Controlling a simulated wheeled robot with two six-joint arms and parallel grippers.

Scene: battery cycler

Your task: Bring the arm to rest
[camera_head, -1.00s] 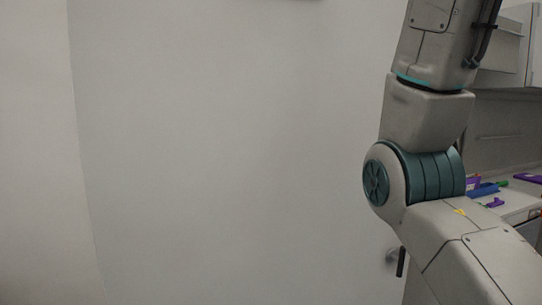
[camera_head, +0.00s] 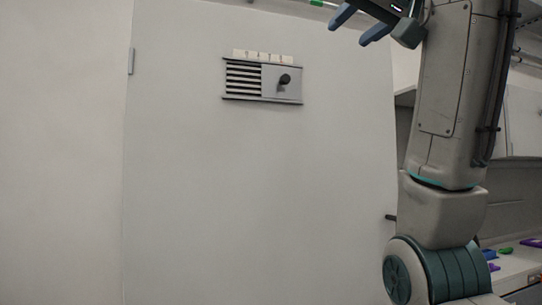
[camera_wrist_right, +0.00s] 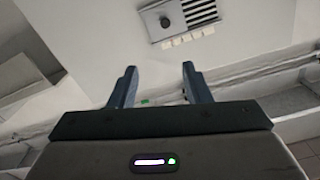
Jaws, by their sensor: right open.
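My right arm rises along the right side of the head view, with its forearm upright. My right gripper (camera_head: 358,26) is at the top of the head view, pointing left, its two blue-grey fingers apart with nothing between them. In the right wrist view the same gripper (camera_wrist_right: 160,82) shows both fingers spread and empty. It is clear of every surface I can see. My left gripper is in neither view.
A large pale panel (camera_head: 255,200) fills the middle of the head view. It carries a slatted plate with a dark knob (camera_head: 284,80), also seen in the wrist view (camera_wrist_right: 165,21). At lower right, a counter (camera_head: 520,268) holds small purple, blue and green items.

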